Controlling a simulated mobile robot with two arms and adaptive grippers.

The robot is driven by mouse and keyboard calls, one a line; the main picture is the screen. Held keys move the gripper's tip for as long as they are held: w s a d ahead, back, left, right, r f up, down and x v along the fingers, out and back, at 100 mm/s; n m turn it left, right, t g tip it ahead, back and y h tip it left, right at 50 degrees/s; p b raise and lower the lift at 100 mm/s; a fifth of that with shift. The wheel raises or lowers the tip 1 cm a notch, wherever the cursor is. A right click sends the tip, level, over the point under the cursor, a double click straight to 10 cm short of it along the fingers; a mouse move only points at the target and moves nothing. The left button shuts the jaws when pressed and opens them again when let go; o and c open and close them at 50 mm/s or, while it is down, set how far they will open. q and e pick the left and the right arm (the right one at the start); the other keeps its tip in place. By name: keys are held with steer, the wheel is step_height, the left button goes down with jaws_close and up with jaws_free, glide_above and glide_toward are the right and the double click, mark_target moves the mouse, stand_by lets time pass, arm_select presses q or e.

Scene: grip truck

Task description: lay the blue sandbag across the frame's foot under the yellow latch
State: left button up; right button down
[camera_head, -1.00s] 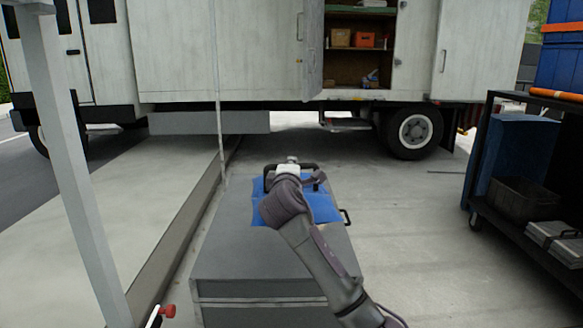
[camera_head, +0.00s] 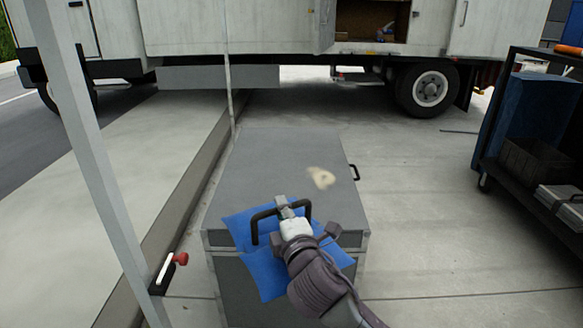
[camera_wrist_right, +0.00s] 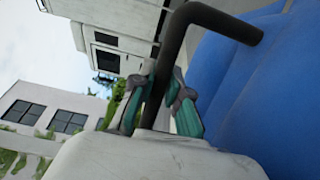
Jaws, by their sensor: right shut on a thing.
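The blue sandbag (camera_head: 265,274) hangs from its dark handle at the near edge of the grey box in the head view. My right gripper (camera_head: 284,206) is shut on that handle. In the right wrist view the teal-padded fingers (camera_wrist_right: 163,100) close around the dark bar, with the blue bag (camera_wrist_right: 265,85) beside it. I cannot tell whether the bag still touches the box. A pale grey frame post (camera_head: 85,135) stands at the left. No yellow latch can be made out, and the frame's foot is not clear. My left gripper is out of view.
The grey box (camera_head: 265,160) has a mostly bare top with a small blurred beige patch (camera_head: 321,177). A red knob (camera_head: 181,258) sits near the post's lower part. A dark cart (camera_head: 495,125) stands right; a truck (camera_head: 240,25) stands behind. Concrete right of the box is clear.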

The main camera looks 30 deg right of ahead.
mark_target(273, 294)
steer(key=s+a+f+n+y, duration=0.1)
steer(key=s+a+f, duration=0.1)
steer(key=s+a, duration=0.1)
steer(key=s+a+f+n+y, duration=0.1)
steer(key=s+a+f+y, duration=0.1)
steer(key=s+a+f, duration=0.1)
steer(key=s+a+f+n+y, duration=0.1)
steer(key=s+a+f, duration=0.1)
steer(key=s+a, duration=0.1)
steer(key=shift+f+t+y, duration=0.15)
steer(key=shift+t+y, duration=0.15)
steer(key=shift+t, duration=0.1)
steer(key=shift+s+a+f, duration=0.1)
steer(key=shift+s+f, duration=0.05)
steer(key=shift+s, duration=0.1)
steer(key=shift+w+a, duration=0.15)
